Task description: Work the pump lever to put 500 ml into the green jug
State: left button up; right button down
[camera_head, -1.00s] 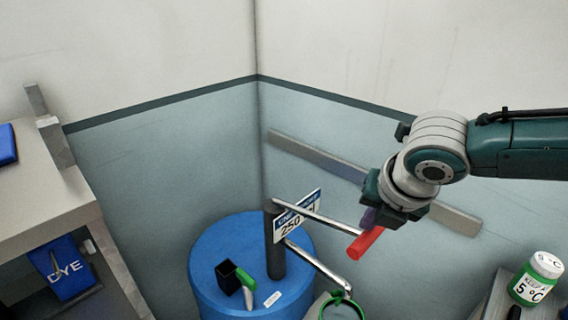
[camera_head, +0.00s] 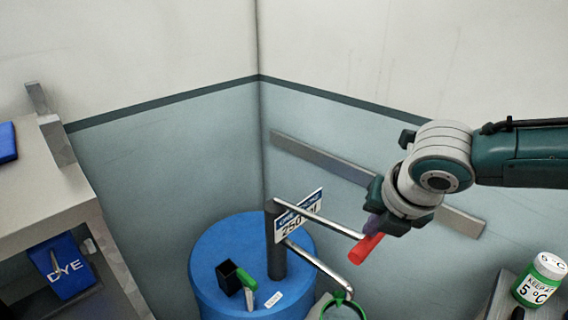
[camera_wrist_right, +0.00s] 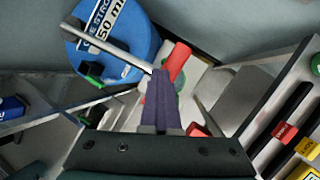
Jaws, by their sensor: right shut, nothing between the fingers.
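The pump stands on a blue drum (camera_head: 215,262), with a dark post (camera_head: 276,250) and a sign (camera_head: 297,218) reading 250, partly covered by the lever. The pump lever (camera_head: 322,222) slopes down to the right to a red grip (camera_head: 366,249), also visible in the right wrist view (camera_wrist_right: 178,62). The spout (camera_head: 318,264) ends over the green jug (camera_head: 343,298), cut off by the bottom edge; its level is not visible. My right gripper (camera_head: 374,226) is shut and empty, its purple fingers at the red grip, apparently touching it from above. My left gripper is not in view.
A black cup (camera_head: 228,279), a green-handled item (camera_head: 245,280) and a white label (camera_head: 273,299) are on the drum. A bench (camera_head: 45,185) with a blue DYE pack (camera_head: 65,268) is left. A green-labelled jar (camera_head: 538,281) stands right. A grey rail (camera_head: 330,163) crosses the wall.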

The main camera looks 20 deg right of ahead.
jog(key=shift+s+d+f+b, duration=0.15)
jog(key=shift+s+f+b, duration=0.15)
jog(key=shift+f, duration=0.35)
dwell(0.4)
jog(key=shift+s+f, duration=0.15)
jog(key=shift+f, duration=0.3)
dwell(0.5)
jog(key=shift+r, duration=0.1)
dwell(0.4)
jog(key=shift+r, duration=0.45)
jog(key=shift+w+a+r+p, duration=0.15)
jog(key=shift+w+r+p, duration=0.15)
jog(key=shift+r+p, duration=0.3)
jog(key=shift+w+a+r+p, duration=0.1)
jog(key=shift+w+r+p, duration=0.2)
jog(key=shift+r+p, duration=0.3)
jog(key=shift+w+a+r+p, duration=0.1)
jog(key=shift+w+r+p, duration=0.2)
jog(key=shift+r+p, duration=0.35)
jog(key=shift+w+a+r+p, duration=0.1)
jog(key=shift+w+r+p, duration=0.25)
jog(key=shift+r, duration=0.45)
jog(key=shift+w+a+r+p, duration=0.15)
jog(key=shift+w+r+p, duration=0.1)
jog(key=shift+r+p, duration=0.45)
jog(key=shift+w+a+r+p, duration=0.1)
jog(key=shift+w+r+p, duration=0.25)
jog(key=shift+r, duration=0.5)
jog(key=shift+r, duration=0.15)
